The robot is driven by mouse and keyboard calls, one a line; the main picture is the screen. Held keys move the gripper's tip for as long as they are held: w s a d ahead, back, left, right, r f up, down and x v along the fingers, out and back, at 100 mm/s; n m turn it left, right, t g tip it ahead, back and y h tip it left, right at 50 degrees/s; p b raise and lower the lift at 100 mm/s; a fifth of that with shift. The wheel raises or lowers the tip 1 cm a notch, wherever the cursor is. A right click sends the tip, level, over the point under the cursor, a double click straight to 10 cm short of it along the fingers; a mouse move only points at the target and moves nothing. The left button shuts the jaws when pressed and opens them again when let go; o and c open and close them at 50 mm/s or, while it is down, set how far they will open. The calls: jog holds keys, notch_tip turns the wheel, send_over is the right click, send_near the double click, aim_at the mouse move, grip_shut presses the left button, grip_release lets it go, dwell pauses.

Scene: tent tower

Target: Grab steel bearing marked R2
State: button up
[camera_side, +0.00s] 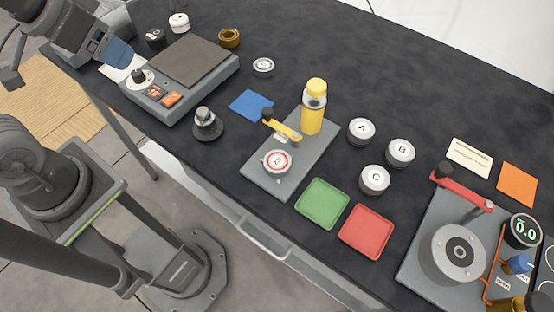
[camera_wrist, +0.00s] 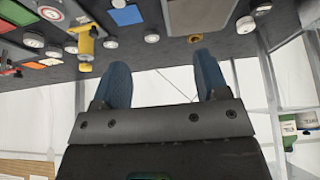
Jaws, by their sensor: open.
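A small steel ring (camera_side: 263,67) with a pale face lies on the dark table behind the blue pad. Its marking is too small to read, so I cannot confirm that it is R2. It seems to show in the wrist view too (camera_wrist: 151,38). A brass ring (camera_side: 229,38) lies to its upper left, also in the wrist view (camera_wrist: 195,38). My gripper (camera_side: 117,52) is at the upper left in the side view, with blue fingers, well apart from the steel ring. In the wrist view my gripper (camera_wrist: 162,72) is open with nothing between its fingers.
A grey scale-like device (camera_side: 190,60) stands between my gripper and the ring. A yellow-capped bottle (camera_side: 313,110) stands on a grey plate (camera_side: 270,175). Discs A (camera_side: 361,130), B (camera_side: 400,152) and C (camera_side: 374,179) lie to the right. The table behind the steel ring is clear.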

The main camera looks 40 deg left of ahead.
jog(key=m+g+y, duration=0.3)
jog(key=m+g, duration=0.1)
jog(key=m, duration=1.9)
send_over(278, 161)
jog(key=s+d, duration=0.1)
jog(key=d, duration=0.3)
notch_tip(278, 161, down, 8)
jog(key=x, duration=0.8)
jog(key=s+x, duration=0.1)
jog(key=x, duration=0.3)
jog(key=shift+a+f, duration=0.35)
jog(key=shift+a, duration=0.05)
jog(key=shift+w, duration=0.1)
jog(key=shift+n, duration=0.3)
jog(key=c, duration=0.9)
jog(key=shift+o, duration=0.2)
jog(key=shift+r, duration=0.1)
